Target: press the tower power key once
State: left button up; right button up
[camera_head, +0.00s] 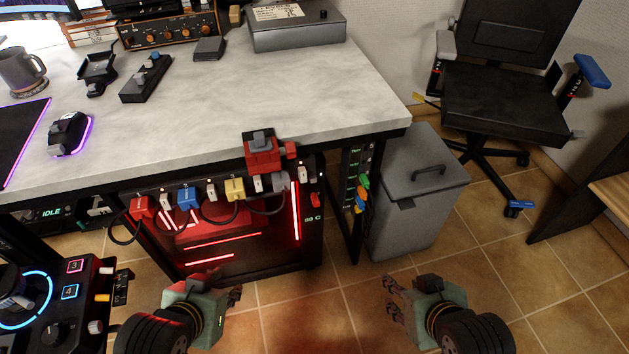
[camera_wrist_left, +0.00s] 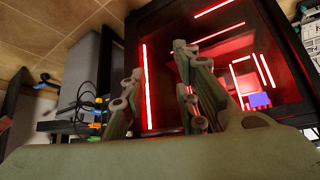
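The tower (camera_head: 225,245) stands under the desk, dark with glowing red strips and a "90 C" readout. A small red key (camera_head: 314,199) sits at its upper right front; I cannot tell for certain that it is the power key. The tower's red-lit inside also fills the upper right of the left wrist view (camera_wrist_left: 225,45). My left gripper (camera_head: 235,296) is in front of and below the tower, apart from it, with empty, parted fingers. My right gripper (camera_head: 393,298) is to the right over the floor, its fingers parted and empty.
Red, blue and yellow plugs with cables line the tower's top front. A red block (camera_head: 263,157) sits at the desk edge (camera_head: 345,128). A grey bin (camera_head: 415,190) and an office chair (camera_head: 505,100) stand right. A control panel (camera_head: 50,300) is at left. Floor between my grippers is clear.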

pick_arm(q)
grip_shut()
dwell(1.2)
